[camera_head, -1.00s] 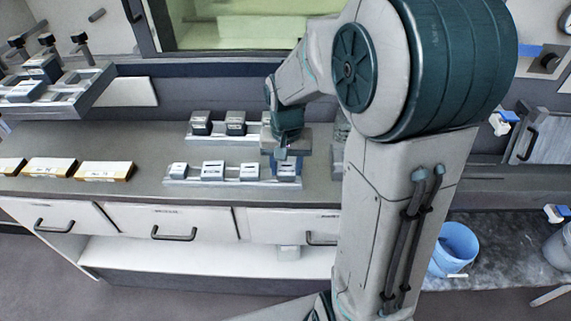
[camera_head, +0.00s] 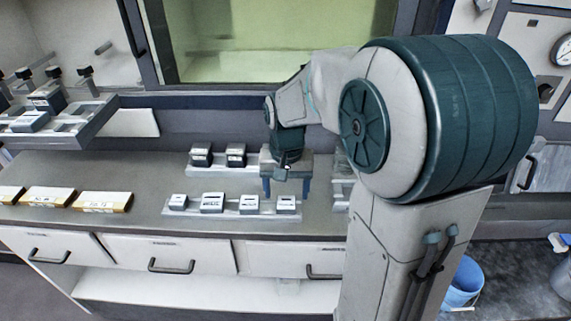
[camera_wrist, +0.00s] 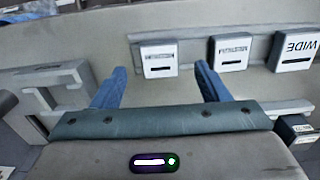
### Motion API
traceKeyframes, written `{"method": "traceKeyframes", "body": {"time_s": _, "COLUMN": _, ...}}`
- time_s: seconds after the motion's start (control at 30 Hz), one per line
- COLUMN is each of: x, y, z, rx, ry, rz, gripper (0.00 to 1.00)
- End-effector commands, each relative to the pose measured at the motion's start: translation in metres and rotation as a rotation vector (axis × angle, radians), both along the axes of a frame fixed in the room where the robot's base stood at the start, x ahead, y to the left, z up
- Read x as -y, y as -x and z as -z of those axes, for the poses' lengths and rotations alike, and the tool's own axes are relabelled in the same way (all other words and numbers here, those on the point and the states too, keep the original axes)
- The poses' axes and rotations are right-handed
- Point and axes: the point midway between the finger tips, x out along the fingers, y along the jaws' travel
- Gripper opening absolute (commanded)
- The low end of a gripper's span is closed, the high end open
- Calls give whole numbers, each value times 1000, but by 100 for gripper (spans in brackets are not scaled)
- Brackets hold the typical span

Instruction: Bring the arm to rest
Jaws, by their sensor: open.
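My gripper (camera_head: 287,186) is above the bench, just behind the front row of small blocks in the head view. Its two blue fingers also show in the wrist view (camera_wrist: 160,85), spread apart with nothing between them. The front strip (camera_head: 230,212) carries several grey blocks with white labelled faces, among them the rightmost block (camera_head: 286,205) close to the fingers. In the wrist view, labelled blocks (camera_wrist: 158,60) stand beyond the fingers, one reading WIDE (camera_wrist: 296,50). My arm is bent, and its large joint covers the right side of the bench.
Two dark blocks (camera_head: 201,155) stand on the back strip. Yellow-edged boxes (camera_head: 103,202) lie at the bench's left. A raised grey rack (camera_head: 75,125) is at far left. A lit window (camera_head: 260,60) is behind. A blue bucket (camera_head: 464,283) is at lower right.

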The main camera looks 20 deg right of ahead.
Motion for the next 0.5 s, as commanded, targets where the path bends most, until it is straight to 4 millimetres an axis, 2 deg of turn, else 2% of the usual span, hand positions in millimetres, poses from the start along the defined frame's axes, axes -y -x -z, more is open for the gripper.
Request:
{"method": "traceKeyframes", "body": {"time_s": 0.03, "x": 0, "y": -1, "z": -14, "rx": 7, "ry": 0, "rz": 0, "gripper": 68}}
{"method": "traceKeyframes", "body": {"time_s": 0.2, "x": 0, "y": -1, "z": -53, "rx": 6, "ry": 1, "rz": -2, "gripper": 68}}
{"method": "traceKeyframes", "body": {"time_s": 0.4, "x": 0, "y": -1, "z": -87, "rx": 3, "ry": 0, "rz": -2, "gripper": 68}}
{"method": "traceKeyframes", "body": {"time_s": 0.5, "x": 0, "y": -1, "z": -97, "rx": 2, "ry": 1, "rz": -2, "gripper": 68}}
